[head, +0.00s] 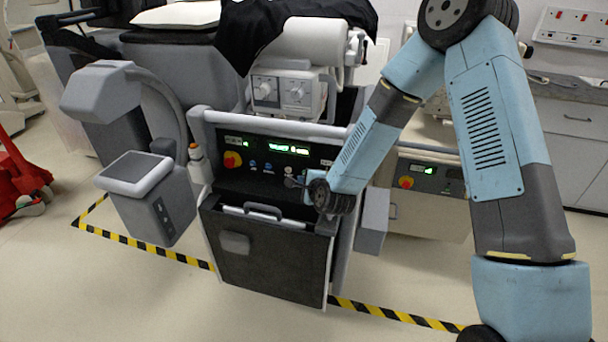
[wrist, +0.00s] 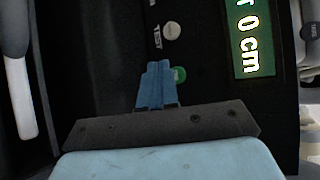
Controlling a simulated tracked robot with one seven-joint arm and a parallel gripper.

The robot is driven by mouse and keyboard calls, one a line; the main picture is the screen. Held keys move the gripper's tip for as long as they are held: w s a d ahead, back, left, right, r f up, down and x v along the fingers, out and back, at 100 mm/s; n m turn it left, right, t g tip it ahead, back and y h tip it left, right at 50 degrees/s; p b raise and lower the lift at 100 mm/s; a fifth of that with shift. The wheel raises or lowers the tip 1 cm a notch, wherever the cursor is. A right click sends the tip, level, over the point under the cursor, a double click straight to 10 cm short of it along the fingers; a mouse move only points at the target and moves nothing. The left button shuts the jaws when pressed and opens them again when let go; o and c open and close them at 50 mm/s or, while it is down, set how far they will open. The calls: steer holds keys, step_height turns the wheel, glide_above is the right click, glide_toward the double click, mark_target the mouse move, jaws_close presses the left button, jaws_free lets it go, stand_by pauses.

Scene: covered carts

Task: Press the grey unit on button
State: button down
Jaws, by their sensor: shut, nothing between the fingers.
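The grey unit (head: 265,262) stands in the middle of the head view, with a black control panel (head: 230,183) on its upper front. In the wrist view, a small round green button (wrist: 180,74) shows on that dark panel, partly hidden by my gripper. My gripper (wrist: 155,68) has its blue fingers together, with nothing between them, and its tips lie just left of the green button. I cannot tell whether they touch the panel. In the head view, my gripper (head: 293,183) is small and dark in front of the panel's right half; the green button cannot be made out there.
A pale round button (wrist: 172,30) beside the word TEST and a lit display (wrist: 252,38) are close by. A handle (head: 250,212) sticks out below. A second unit (head: 428,210) stands to the right.

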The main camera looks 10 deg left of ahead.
steer(key=shift+w, duration=0.15)
steer(key=shift+w, duration=0.25)
steer(key=shift+w, duration=0.45)
stand_by(1.3)
steer(key=shift+s, duration=0.85)
steer(key=shift+s+a, duration=0.2)
steer(key=shift+s, duration=2.3)
